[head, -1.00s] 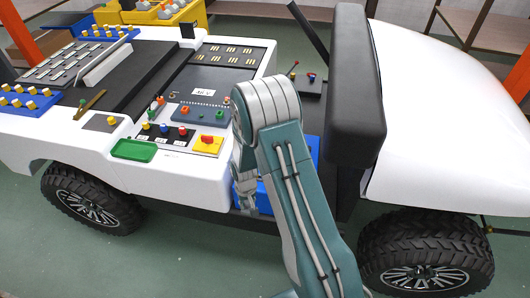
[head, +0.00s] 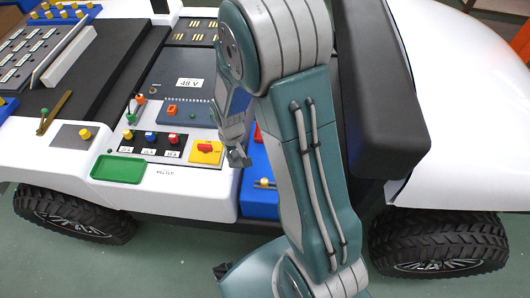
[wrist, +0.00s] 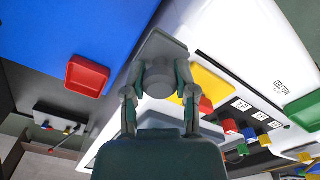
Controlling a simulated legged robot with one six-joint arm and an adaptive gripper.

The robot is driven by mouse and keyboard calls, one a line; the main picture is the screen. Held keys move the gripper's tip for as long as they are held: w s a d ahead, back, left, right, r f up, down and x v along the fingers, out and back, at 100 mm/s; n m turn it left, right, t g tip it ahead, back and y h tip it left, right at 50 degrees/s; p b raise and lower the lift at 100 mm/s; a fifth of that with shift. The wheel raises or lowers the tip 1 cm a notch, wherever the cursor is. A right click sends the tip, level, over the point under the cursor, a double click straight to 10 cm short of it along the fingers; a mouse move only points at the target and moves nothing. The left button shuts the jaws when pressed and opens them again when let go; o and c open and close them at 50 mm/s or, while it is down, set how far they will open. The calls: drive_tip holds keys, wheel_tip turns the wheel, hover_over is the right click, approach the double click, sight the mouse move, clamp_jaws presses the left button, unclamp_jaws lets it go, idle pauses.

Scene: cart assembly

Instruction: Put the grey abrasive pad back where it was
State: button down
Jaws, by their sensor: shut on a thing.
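In the wrist view my gripper (wrist: 160,100) is shut on the grey abrasive pad (wrist: 160,47), a flat grey plate with a round grip between the fingers. The pad is over the cart's front edge, between a blue surface and a white panel. In the head view my gripper (head: 238,152) is just right of the yellow plate with a red switch (head: 206,152), near the blue box (head: 260,195). The pad cannot be made out clearly there. I cannot tell whether it touches anything. A green tray (head: 118,168) on the white ledge looks empty.
The control panel with coloured knobs (head: 150,139) lies left of the gripper. The black seat back (head: 380,100) stands close to the right of my arm.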

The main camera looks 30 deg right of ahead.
drive_tip(key=d+f, duration=0.2)
drive_tip(key=d, duration=0.2)
drive_tip(key=w+d+f, duration=0.1)
drive_tip(key=d+f, duration=0.2)
drive_tip(key=w+d+f, duration=0.1)
drive_tip(key=d+f, duration=0.2)
drive_tip(key=d, duration=0.1)
drive_tip(key=shift+w+d+f, duration=0.1)
drive_tip(key=shift+w+d, duration=0.15)
drive_tip(key=shift+d, duration=0.1)
drive_tip(key=shift+w+d+f, duration=0.1)
drive_tip(key=shift+d+f, duration=0.1)
drive_tip(key=shift+f, duration=0.55)
drive_tip(key=shift+d+f, duration=0.15)
drive_tip(key=shift+f, duration=0.6)
drive_tip(key=shift+w+d+f, duration=0.1)
drive_tip(key=shift+d+f, duration=0.1)
drive_tip(key=shift+f, duration=0.55)
drive_tip(key=shift+c, duration=2.2)
unclamp_jaws()
drive_tip(key=shift+f, duration=0.1)
drive_tip(key=shift+o, duration=0.2)
drive_tip(key=shift+a, duration=0.1)
